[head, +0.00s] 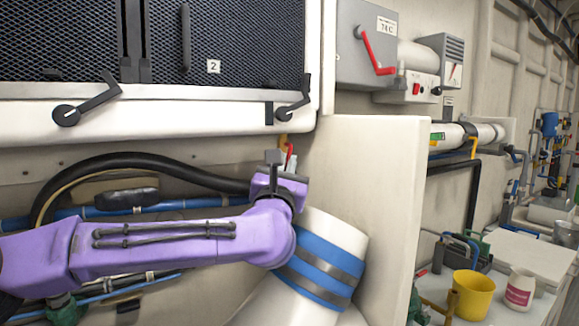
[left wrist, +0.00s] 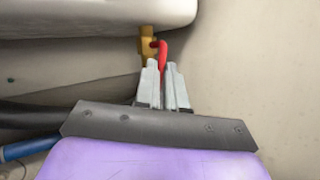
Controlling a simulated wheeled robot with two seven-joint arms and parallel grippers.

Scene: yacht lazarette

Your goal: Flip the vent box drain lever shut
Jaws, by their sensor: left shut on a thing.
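The drain lever (head: 290,150) is a small red handle on a brass valve (head: 283,140) under the right end of the white vent box (head: 220,112). In the left wrist view the red lever (left wrist: 163,50) hangs down from the brass fitting (left wrist: 147,42), between my fingertips. My left gripper (left wrist: 163,66) is shut on the lever's lower part, with its fingers pointing up toward the valve. In the head view the left gripper (head: 290,165) is small and partly hidden by its own purple wrist. My right gripper is not in view.
A pale upright panel (head: 375,190) stands just right of the gripper. A white pipe with blue bands (head: 325,258) is below it. Black hose (head: 150,160) runs behind the arm. Two black latches (head: 75,112) are on the box front. A yellow bucket (head: 472,293) stands lower right.

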